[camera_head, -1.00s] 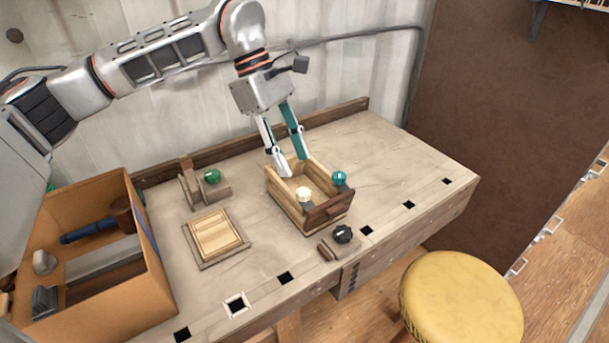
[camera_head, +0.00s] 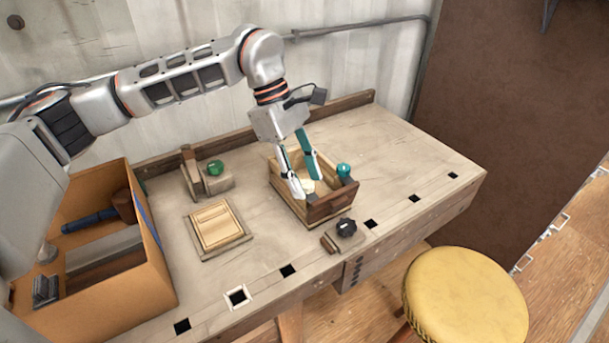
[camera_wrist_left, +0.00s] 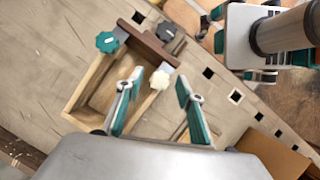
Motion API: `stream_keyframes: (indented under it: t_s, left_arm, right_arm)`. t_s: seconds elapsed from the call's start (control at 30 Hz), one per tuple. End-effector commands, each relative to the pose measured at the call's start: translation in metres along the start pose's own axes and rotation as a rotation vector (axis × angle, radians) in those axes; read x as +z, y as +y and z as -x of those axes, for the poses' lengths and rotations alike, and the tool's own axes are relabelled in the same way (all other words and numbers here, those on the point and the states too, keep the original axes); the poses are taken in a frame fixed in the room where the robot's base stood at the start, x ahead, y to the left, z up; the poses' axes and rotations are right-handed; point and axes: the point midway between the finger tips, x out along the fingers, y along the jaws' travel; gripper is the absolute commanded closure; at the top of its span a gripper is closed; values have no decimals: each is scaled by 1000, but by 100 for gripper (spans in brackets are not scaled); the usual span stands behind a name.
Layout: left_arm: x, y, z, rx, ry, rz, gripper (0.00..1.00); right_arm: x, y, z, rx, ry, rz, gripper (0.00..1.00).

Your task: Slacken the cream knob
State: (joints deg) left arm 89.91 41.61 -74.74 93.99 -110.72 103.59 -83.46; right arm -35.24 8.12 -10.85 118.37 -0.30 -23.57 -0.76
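The cream knob (camera_wrist_left: 160,80) sits on the near corner of the wooden box (camera_wrist_left: 81,90), beside the dark end board (camera_wrist_left: 148,42). In the head view the cream knob (camera_head: 306,187) is partly hidden behind my left gripper (camera_head: 308,187). In the left wrist view my left gripper (camera_wrist_left: 158,88) is open, its two fingers spread apart with the knob between and just beyond their tips. I cannot tell from these views whether a finger touches it.
A teal knob (camera_head: 344,170) stands on the box's other corner. A black knob (camera_head: 346,227) on a block sits in front, a green knob (camera_head: 215,168) behind left. A wooden panel (camera_head: 217,228) and a cardboard box (camera_head: 139,285) with tools lie left. The bench's right side is clear.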

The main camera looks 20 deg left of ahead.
Motion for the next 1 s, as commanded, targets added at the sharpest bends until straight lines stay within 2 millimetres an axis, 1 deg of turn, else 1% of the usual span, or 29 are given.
stream_keyframes:
  t_s: [0.03,0.07,0.1,0.17,0.37,0.57,0.77,0.9,1.0]
  left_arm:
    - [0,0,0,0,0,0,65]
    - [0,0,0,0,0,0,73]
    - [0,0,0,0,0,0,83]
    - [0,0,0,0,0,0,99]
    - [0,0,0,1,0,1,100]
    - [1,-1,2,17,0,34,100]
    - [3,-2,5,60,1,131,100]
    - [3,-3,6,104,0,237,100]
    - [4,-4,6,139,0,323,100]
  right_arm:
    - [0,0,0,0,0,0,60]
    - [0,0,0,0,0,0,60]
    - [0,0,0,0,0,0,60]
    - [0,0,0,0,-1,0,60]
    - [0,0,0,0,-1,0,60]
    - [-7,3,1,3,9,-1,60]
    - [-21,5,5,4,26,-9,60]
    - [-33,5,10,1,36,-19,60]
    - [-38,4,14,-5,37,-27,60]
